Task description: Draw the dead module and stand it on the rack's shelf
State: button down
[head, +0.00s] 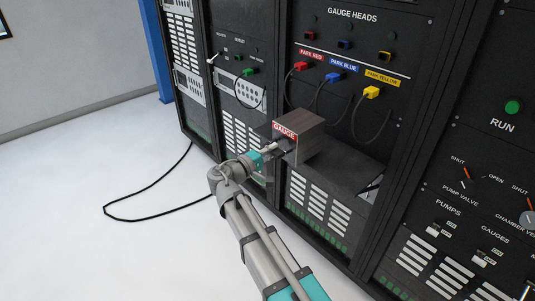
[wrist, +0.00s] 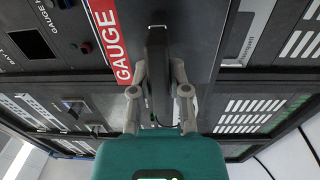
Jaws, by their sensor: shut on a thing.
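The module is a grey box (head: 310,141) with a red GAUGE label on its front; the label also shows in the wrist view (wrist: 107,42). My gripper (head: 280,146) is shut on the module's dark front handle (wrist: 157,65), with one finger on each side of it in the wrist view. The module is out in front of the rack's face, upright or nearly so. I cannot tell whether the module touches the shelf. Its far side and underside are hidden.
Red (head: 300,66), blue (head: 333,77) and yellow (head: 371,92) plugs with hanging cables sit above the module. A black cable (head: 135,220) loops on the floor at left. A panel with switches and knobs (head: 480,205) stands at right. The floor at left is otherwise clear.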

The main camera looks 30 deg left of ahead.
jog(key=shift+f+x, duration=0.2)
jog(key=shift+x, duration=5.05)
jog(key=shift+f+b, duration=1.15)
jog(key=c, duration=0.5)
grip_release()
jog(key=shift+c, duration=0.2)
jog(key=shift+s+a, duration=0.1)
jog(key=shift+s, duration=0.05)
jog(key=shift+v, duration=4.35)
